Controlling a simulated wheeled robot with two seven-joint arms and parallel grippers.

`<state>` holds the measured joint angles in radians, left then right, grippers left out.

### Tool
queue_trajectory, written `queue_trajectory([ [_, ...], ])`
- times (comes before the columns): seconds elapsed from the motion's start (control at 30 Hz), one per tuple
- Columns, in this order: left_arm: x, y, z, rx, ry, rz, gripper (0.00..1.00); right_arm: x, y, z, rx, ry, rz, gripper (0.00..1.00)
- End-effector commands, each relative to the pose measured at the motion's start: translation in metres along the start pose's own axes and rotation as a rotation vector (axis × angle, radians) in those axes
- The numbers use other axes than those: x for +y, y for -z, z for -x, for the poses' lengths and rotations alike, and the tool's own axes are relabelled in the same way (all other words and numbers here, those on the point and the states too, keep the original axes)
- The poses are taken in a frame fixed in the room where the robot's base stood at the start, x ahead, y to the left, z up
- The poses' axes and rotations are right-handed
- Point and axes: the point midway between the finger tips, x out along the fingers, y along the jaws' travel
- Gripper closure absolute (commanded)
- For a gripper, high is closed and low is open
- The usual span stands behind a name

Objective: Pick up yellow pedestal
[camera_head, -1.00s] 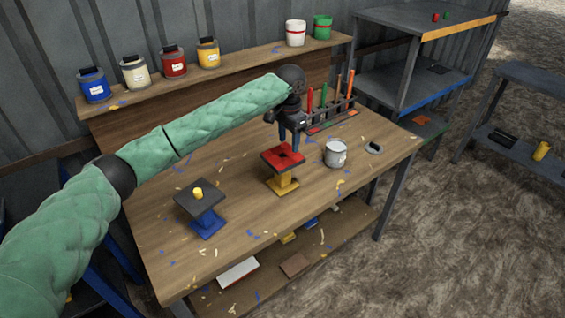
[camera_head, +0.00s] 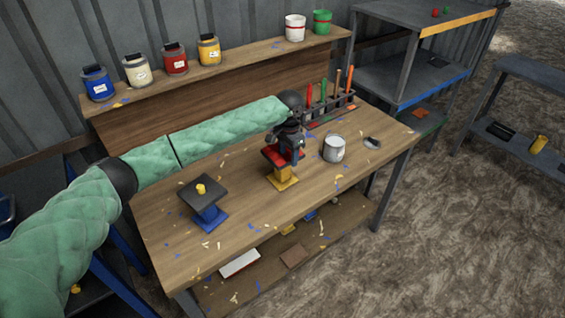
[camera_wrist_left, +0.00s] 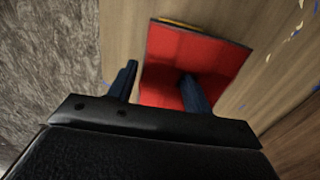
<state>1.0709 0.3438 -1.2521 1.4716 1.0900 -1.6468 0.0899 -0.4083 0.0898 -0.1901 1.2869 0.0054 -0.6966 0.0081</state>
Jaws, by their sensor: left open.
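The yellow pedestal (camera_head: 282,180) stands upright on the workbench with a red square plate (camera_head: 273,157) on top. My left gripper (camera_head: 297,153) is at the right side of the red plate and hides part of it. In the left wrist view the red plate (camera_wrist_left: 190,65) lies below the open fingers (camera_wrist_left: 158,85). One finger is over the plate and the other is beside its edge. A yellow edge (camera_wrist_left: 178,22) shows just past the plate; the rest of the pedestal is hidden there. I cannot tell whether the fingers touch the plate. My right gripper is not in view.
A blue pedestal (camera_head: 208,216) with a dark plate and a small yellow piece stands to the left. Paint cans line the back shelf (camera_head: 240,62). The bench's front area is clear apart from scraps.

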Motion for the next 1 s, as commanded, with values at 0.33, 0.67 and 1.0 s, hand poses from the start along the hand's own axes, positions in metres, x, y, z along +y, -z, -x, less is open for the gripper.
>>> queue_trajectory([
  [0.33, 0.0001, 0.0001, -0.0002, 0.0, 0.0, 0.0, 0.83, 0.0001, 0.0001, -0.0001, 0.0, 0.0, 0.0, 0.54],
  [0.67, -0.0002, 0.0004, 0.0009, 0.001, 0.001, 0.0, 1.0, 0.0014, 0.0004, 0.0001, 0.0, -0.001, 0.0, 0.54],
  [1.0, -0.0006, 0.0006, 0.0093, 0.001, 0.002, 0.001, 1.0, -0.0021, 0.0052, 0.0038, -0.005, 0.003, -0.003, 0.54],
])
